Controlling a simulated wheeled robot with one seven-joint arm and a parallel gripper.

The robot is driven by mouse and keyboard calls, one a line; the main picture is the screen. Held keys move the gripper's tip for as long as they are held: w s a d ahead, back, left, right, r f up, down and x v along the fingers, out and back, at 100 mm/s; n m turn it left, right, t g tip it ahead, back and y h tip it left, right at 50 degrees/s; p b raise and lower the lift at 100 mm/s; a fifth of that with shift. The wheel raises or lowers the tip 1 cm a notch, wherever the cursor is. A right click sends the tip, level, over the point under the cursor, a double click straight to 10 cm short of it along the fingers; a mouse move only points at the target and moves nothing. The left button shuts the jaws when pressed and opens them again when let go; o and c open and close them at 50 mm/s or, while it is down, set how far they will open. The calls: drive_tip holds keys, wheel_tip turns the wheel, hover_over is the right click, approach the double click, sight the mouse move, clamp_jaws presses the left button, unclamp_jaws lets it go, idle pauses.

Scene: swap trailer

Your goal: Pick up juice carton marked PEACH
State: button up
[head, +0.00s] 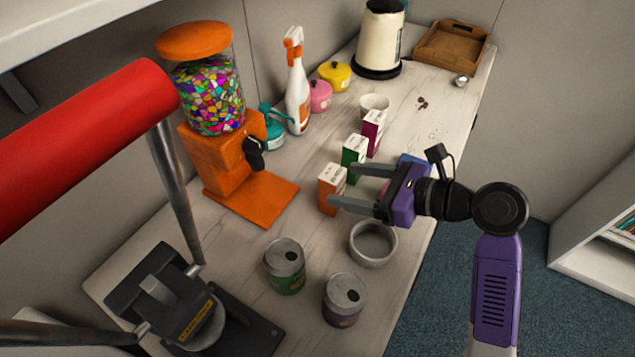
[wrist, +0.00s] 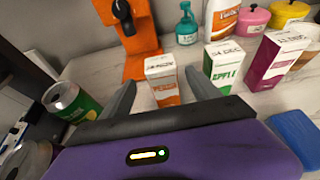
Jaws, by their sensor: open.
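The orange and white juice carton marked PEACH (head: 330,192) stands upright on the counter in the head view. In the wrist view the PEACH carton (wrist: 163,82) stands ahead, between the two finger directions. My gripper (head: 343,186) is open, its fingers pointing at the carton; the head view does not clearly show whether they reach around it. A green carton marked APPLE (head: 354,151) stands just behind it, also seen in the wrist view (wrist: 224,68). A purple-red carton (head: 373,132) stands farther back.
A metal bowl (head: 373,245) and two cans, one green (head: 284,268) and one purple (head: 344,300), stand in front. An orange candy dispenser (head: 225,160) stands left. A blue item (wrist: 296,134) lies at right in the wrist view. The counter's right edge is close.

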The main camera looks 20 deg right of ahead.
sight(320, 178)
drive_tip(key=shift+x, duration=3.95)
drive_tip(key=shift+w+d, duration=0.1)
drive_tip(key=shift+d, duration=0.05)
clamp_jaws()
